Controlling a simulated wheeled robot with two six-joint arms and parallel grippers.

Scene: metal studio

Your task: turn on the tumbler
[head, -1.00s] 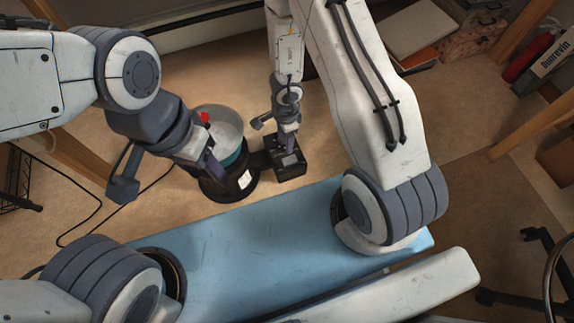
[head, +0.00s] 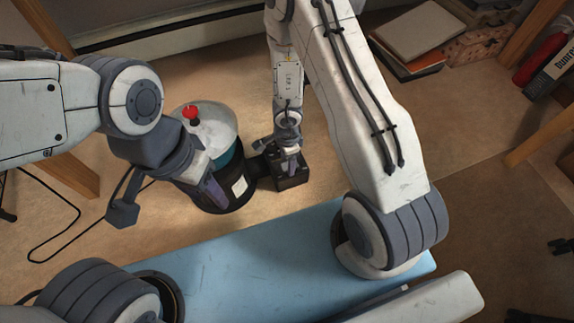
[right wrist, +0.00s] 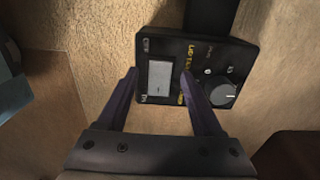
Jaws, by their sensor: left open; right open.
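The tumbler (head: 235,182) stands on the floor, with a black base, a teal drum, a pale lid and a red knob (head: 190,112) on top. A black control box (head: 293,182) joins its right side. In the right wrist view the box (right wrist: 168,118) shows a grey display (right wrist: 159,80) and a round dial (right wrist: 223,93). My right gripper (right wrist: 161,70) is open over the box, its fingers on either side of the display, the right finger near the dial. Contact cannot be told. My left gripper (head: 212,188) is over the tumbler's front left side; its fingertips are hard to make out.
A blue surface (head: 240,255) lies in front of the tumbler. A black cable (head: 75,205) runs on the floor to the left. Books (head: 420,35) and a box (head: 475,42) sit at the back right. Wooden legs stand at both sides. Floor right of the control box is partly clear.

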